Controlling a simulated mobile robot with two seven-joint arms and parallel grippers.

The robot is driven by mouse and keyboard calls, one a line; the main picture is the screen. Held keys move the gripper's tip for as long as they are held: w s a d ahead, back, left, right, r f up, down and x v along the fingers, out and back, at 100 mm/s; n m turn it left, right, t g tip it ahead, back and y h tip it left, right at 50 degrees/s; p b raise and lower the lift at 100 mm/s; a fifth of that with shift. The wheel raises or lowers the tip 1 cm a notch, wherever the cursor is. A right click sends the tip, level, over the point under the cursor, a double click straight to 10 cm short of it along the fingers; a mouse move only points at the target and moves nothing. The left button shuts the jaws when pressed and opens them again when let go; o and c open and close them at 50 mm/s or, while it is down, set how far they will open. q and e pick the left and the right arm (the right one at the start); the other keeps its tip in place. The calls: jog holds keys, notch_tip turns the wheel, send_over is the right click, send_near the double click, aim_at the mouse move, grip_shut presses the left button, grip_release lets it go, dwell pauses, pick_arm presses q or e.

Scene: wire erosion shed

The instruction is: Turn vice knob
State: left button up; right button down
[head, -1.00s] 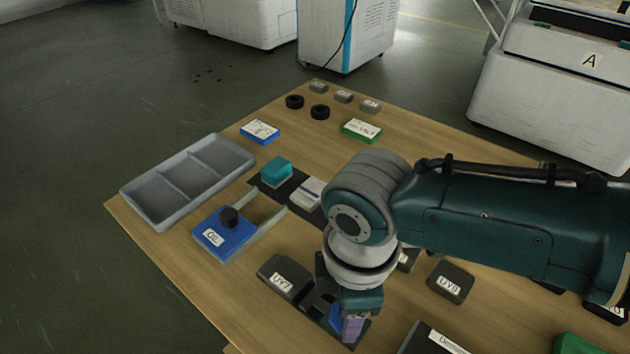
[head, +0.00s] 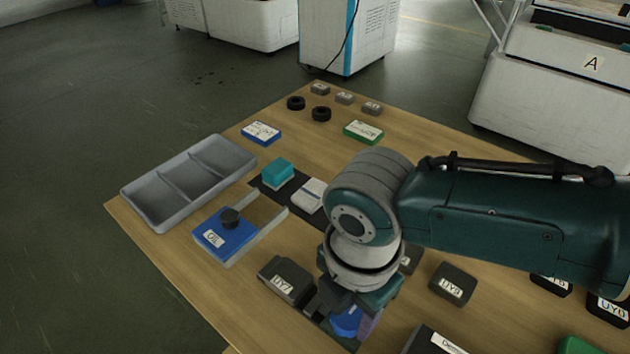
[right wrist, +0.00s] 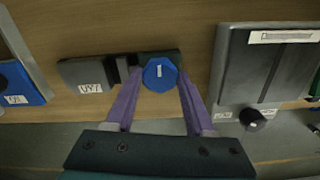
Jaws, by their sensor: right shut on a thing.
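The vice (head: 284,280) is a dark grey block with a white label that looks like UY7, near the table's front edge. Its blue knob (head: 347,322) shows partly under my right gripper in the head view. In the right wrist view the knob (right wrist: 160,82) is a blue disc with a small white mark, beside the vice's jaws (right wrist: 122,68). My right gripper (right wrist: 158,76) points down, its purple fingers shut on the knob from both sides. In the head view my wrist hides part of the vice. My left gripper is not in view.
A blue block with a black knob (head: 230,217) and a grey three-compartment tray (head: 135,195) stand to the left. A dark labelled block (head: 452,284) lies right of my wrist. In the right wrist view a large grey block (right wrist: 265,75) stands right of the knob.

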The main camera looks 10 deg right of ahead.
aim_at(347, 315)
jog(key=shift+a, duration=0.1)
dwell(0.4)
jog(key=shift+c, duration=1.3)
grip_release()
notch_tip(347, 315, up, 10)
jog(key=p, duration=0.3)
jog(key=shift+p, duration=0.3)
